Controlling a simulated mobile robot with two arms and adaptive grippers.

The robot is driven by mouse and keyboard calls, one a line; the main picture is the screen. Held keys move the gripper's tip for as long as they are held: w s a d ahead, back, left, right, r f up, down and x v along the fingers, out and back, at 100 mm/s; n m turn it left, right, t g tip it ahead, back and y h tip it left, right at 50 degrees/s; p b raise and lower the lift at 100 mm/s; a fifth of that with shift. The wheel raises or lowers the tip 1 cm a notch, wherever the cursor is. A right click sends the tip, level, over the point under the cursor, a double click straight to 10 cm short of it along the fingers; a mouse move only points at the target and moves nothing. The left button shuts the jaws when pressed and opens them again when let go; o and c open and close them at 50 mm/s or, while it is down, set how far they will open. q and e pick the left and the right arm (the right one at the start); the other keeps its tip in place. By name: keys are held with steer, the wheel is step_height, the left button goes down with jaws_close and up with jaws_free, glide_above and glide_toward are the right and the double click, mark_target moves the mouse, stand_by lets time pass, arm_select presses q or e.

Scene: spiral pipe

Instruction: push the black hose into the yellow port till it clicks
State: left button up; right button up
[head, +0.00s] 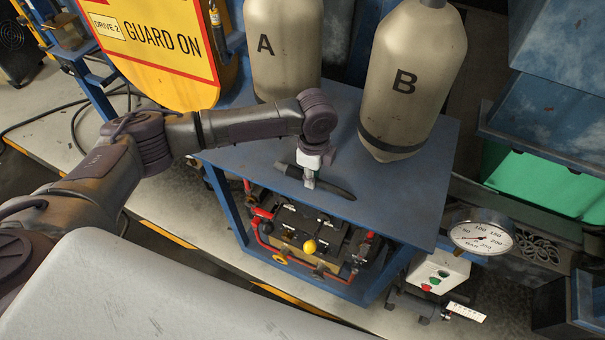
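My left gripper (310,183) points down over the blue tabletop, with its fingertips at a short, dark rod-like piece (334,188). This piece may be the black hose, but I cannot be sure. It lies on or just above the tabletop and shows on both sides of the fingers. Whether the fingers are closed on it is too small to tell. Below the tabletop, inside the blue frame, a round yellow knob (310,246) and a yellow ring (279,259) show. I cannot tell which, if either, is the yellow port. My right gripper is not in view.
Tank A (283,50) and tank B (412,75) stand at the tabletop's back. The blue tabletop (400,205) is clear at front right. Red pipes and valves (264,226) fill the frame below. A pressure gauge (481,238) stands to the right.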

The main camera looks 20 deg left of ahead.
arm_select(q)
jaws_close()
